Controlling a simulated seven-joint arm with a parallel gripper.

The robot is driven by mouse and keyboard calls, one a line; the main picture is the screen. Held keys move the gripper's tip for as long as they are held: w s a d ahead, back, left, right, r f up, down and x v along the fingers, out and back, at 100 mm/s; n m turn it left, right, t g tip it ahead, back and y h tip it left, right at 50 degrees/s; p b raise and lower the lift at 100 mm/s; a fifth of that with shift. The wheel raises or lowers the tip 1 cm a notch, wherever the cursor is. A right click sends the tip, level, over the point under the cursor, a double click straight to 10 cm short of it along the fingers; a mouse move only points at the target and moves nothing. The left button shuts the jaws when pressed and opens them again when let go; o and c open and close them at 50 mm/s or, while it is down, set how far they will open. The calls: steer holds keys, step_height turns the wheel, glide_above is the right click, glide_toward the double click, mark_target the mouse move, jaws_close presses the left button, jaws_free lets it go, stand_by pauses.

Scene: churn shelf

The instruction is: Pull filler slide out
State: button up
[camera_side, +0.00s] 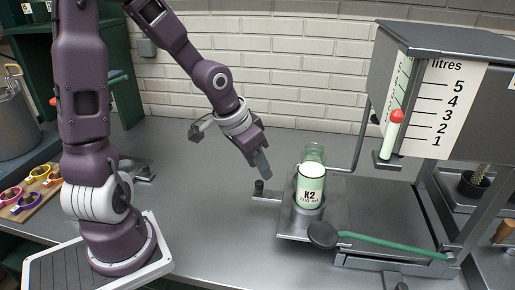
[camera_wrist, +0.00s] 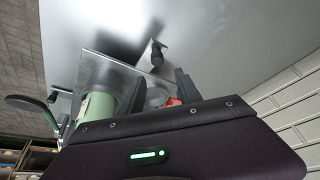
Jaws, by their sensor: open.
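The filler slide (camera_side: 290,229) is a flat metal plate under the large filler. A short bar with a dark upright knob (camera_side: 259,187) sticks out from its left side. In the wrist view the slide (camera_wrist: 103,66) and jar (camera_wrist: 97,108) are at left, and the knob (camera_wrist: 157,54) shows beyond my two fingers (camera_wrist: 158,88).
The counter (camera_side: 215,225) left of the slide is clear.

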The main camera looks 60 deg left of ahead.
steer(key=shift+r, duration=2.7)
steer(key=shift+d, duration=0.1)
steer(key=s+d+r, duration=0.3)
steer(key=s, duration=0.5)
steer(key=s+d+r+t, duration=0.1)
steer(key=s+d+r, duration=0.2)
steer(key=s, duration=0.6)
steer(key=shift+s+d+r, duration=0.15)
